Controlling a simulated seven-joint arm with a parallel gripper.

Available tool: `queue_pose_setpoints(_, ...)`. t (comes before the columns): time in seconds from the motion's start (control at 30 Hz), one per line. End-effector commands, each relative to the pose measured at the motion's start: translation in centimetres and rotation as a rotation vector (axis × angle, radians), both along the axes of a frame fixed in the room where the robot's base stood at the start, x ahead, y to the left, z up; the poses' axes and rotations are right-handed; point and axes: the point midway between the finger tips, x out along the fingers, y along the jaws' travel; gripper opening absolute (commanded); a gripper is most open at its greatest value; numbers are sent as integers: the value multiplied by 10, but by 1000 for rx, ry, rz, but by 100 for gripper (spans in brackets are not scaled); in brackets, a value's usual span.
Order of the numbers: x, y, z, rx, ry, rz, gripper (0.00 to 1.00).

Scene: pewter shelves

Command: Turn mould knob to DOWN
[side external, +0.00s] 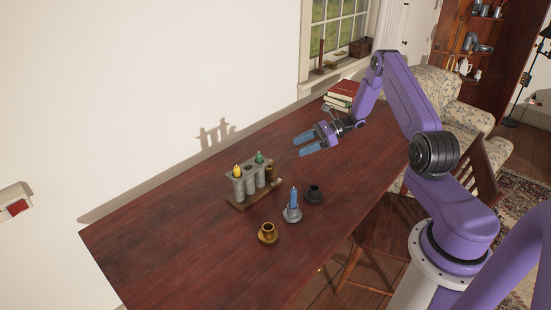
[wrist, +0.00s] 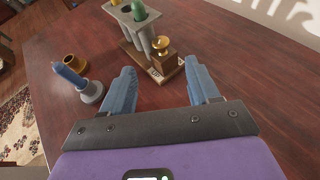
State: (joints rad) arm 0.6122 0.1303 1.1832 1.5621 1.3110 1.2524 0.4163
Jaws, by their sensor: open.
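The candle mould (side external: 250,180), grey tubes on a wooden base, stands on the table with a yellow candle (side external: 237,170) and a green candle (side external: 259,157) in its top. It also shows at the top of the wrist view (wrist: 146,37). A round brass knob (wrist: 160,44) sits at the mould's end on a brown block; its setting cannot be read. In the side view this end (side external: 269,173) is small. My gripper (side external: 302,145) is open and empty, above the table to the right of the mould. In the wrist view its fingers (wrist: 160,68) point toward the knob end, apart from it.
A blue candle (side external: 294,197) stands in a pewter holder (side external: 292,215). An empty brass holder (side external: 268,234) and a dark holder (side external: 314,194) stand nearby. Books (side external: 341,92) are stacked at the table's far end. The table's left part is clear.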

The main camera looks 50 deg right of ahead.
Motion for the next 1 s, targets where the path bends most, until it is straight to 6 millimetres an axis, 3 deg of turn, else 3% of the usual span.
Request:
queue_pose_setpoints(0.5, 49, 68, -35, 0, 0, 3, 60)
queue_pose_setpoints(1.0, 58, 80, -41, -1, -1, 0, 60)
